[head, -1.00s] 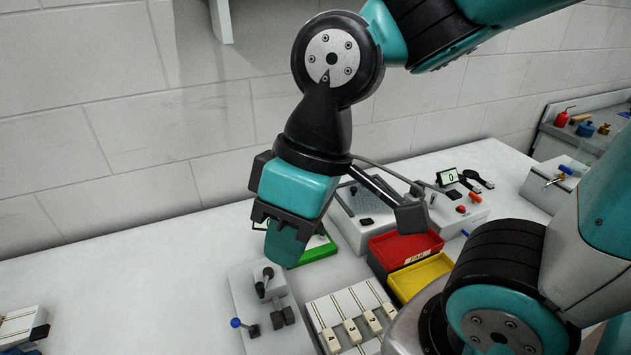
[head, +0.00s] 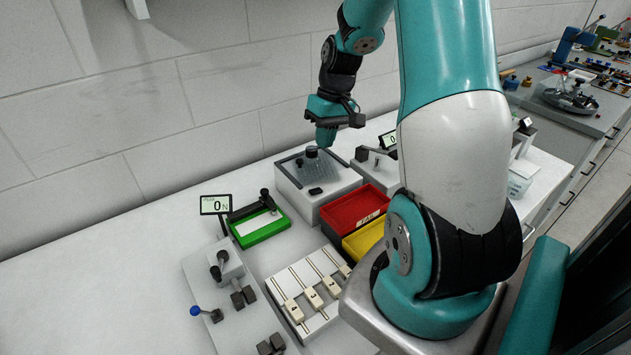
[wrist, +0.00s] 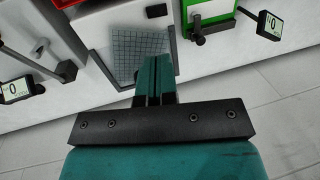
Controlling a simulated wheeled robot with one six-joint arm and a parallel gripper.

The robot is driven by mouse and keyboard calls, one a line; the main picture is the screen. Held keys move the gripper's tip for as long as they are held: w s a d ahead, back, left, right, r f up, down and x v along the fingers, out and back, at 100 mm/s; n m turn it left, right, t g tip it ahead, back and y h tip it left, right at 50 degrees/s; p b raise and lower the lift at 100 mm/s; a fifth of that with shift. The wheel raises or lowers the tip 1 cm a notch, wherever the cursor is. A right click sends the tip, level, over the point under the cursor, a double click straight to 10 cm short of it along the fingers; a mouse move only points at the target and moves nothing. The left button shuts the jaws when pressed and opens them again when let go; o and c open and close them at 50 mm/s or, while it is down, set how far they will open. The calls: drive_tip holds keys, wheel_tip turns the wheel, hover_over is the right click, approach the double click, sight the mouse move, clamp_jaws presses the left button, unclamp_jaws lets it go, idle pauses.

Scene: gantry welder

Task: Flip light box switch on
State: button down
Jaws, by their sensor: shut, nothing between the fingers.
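The light box (head: 304,203) is a pale box with a grey gridded top, standing against the back of the bench. The gridded panel (wrist: 140,45) fills the middle of the wrist view and looks unlit. My gripper (head: 325,138) is above the far part of the light box, fingers together and empty. In the wrist view its fingers (wrist: 155,68) hide part of the panel, apart from the switch.
A dark round piece (head: 311,152) stands on the box under my gripper. A red bin (head: 340,221) and a yellow bin (head: 354,252) sit in front. A green tray (head: 258,236) with a display (head: 215,205) is to the left. The bench's left part is clear.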

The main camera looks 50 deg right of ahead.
sight(314, 190)
drive_tip(key=p+x, duration=0.2)
drive_tip(key=x, duration=1)
drive_tip(key=shift+p, duration=0.3)
drive_tip(key=shift+f, duration=0.1)
